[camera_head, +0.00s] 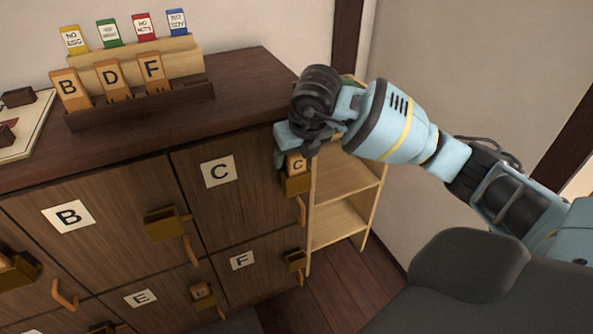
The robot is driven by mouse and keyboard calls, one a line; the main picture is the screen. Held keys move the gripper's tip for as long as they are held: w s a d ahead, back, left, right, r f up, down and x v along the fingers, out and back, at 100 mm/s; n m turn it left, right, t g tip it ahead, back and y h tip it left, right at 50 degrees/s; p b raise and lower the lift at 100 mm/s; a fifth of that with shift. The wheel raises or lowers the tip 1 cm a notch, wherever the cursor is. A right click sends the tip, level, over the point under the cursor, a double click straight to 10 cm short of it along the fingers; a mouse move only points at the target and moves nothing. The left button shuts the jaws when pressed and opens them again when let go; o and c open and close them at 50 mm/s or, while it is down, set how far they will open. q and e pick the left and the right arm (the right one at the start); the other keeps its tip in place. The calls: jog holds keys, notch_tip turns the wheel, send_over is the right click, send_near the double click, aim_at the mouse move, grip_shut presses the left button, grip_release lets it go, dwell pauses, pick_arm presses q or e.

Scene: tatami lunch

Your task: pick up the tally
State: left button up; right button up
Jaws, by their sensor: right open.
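A wooden tally marked C (297,165) stands in the brass holder (294,184) at the right edge of the door labelled C (222,185). My right gripper (293,148) reaches in from the right and is right at the top of this tally. Its jaws are open, and the gripper hides part of the tally's upper end. I cannot tell whether a finger touches it. Other tallies marked B (68,88), D (112,78) and F (152,72) stand in a dark rack on the cabinet top. My left gripper is not in view.
The rack (140,107) stands on the cabinet top (235,90), with several coloured cards behind the tallies. Another brass holder (165,222) is on door B. A light wooden shelf (345,220) stands close beside the cabinet, below my right arm. The cabinet top right of the rack is clear.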

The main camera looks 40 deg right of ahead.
jog(key=c, duration=1.3)
